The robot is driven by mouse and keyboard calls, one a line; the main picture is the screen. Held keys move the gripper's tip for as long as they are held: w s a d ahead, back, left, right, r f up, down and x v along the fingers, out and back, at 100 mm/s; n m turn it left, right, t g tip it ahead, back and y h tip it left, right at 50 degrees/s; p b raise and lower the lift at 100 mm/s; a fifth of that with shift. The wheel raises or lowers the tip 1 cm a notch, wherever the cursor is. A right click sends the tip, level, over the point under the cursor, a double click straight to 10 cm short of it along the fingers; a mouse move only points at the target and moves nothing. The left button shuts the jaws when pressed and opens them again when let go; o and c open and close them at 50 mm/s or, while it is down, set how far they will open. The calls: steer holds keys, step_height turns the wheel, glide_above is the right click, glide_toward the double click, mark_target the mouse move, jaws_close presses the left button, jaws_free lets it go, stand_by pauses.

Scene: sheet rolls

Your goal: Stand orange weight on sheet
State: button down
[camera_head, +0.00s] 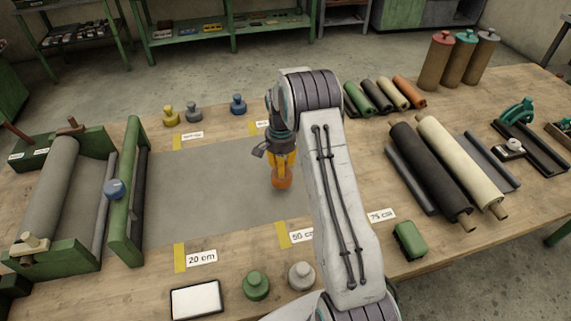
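The grey sheet (210,190) lies flat on the table, unrolled to the right from the green-framed roll stand. My arm hides the sheet's right end.
Yellow (171,117), grey (194,113) and blue (238,105) weights stand behind the sheet. Green (256,286) and light grey (301,276) weights and a white-topped box (197,300) are in front. Several rolls (430,175) lie on the right. The sheet's left part is clear.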

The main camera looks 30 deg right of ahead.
steer(key=shift+f+b, duration=0.5)
steer(key=shift+f, duration=1.35)
steer(key=shift+f, duration=0.15)
steer(key=c, duration=0.9)
jaws_free()
steer(key=shift+c, duration=0.2)
